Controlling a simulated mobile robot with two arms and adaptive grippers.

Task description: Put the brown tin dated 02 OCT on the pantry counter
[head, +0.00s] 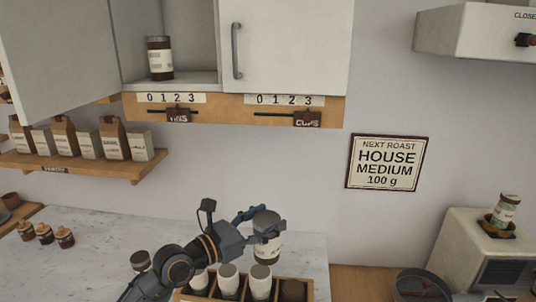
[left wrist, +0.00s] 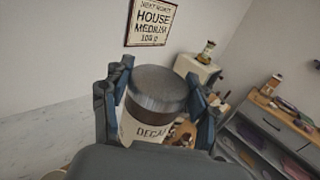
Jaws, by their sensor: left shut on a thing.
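My left gripper (head: 262,224) is shut on a tin (head: 268,247) with a grey metal lid, a pale label and some brown showing. It holds the tin upright over a divided wooden crate (head: 308,292) on the marble counter (head: 100,236). In the left wrist view the tin (left wrist: 158,92) sits between both fingers, and its label starts "DECA"; no date can be read. Another brown tin (head: 159,62) with a pale label stands in the open wall cupboard. A further dark-lidded jar (head: 140,260) is partly hidden behind my arm. My right gripper is not in view.
The crate holds several containers with pale or brown tops. Small jars (head: 45,233) stand on the counter's left. A shelf (head: 90,164) of bags is above. A grinder-like machine (head: 474,250) and dark pan (head: 422,287) stand right. The marble between jars and crate is mostly clear.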

